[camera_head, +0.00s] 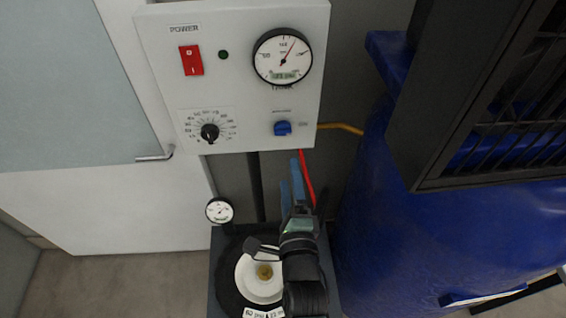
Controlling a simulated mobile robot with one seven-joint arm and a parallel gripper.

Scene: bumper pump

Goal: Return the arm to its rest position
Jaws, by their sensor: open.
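My gripper (291,181) is in the lower middle of the head view, in front of the pump below the control box. Its two bluish fingers point up toward the box and stand apart with nothing between them. My dark arm comes up from the bottom edge and covers the right part of the pump's white round top (246,284). The control box (232,82) hangs above, with a red power switch (191,60), a large gauge (282,56), a black dial (209,132) and a blue knob (282,128). The gripper is below the knob; contact cannot be told.
A small gauge (219,211) stands at the pump's upper left. A red hose (307,178) runs close right of my gripper. A blue barrel (420,240) and a black grated frame (470,110) fill the right. Open floor (120,280) shows lower left, below a white door (110,205).

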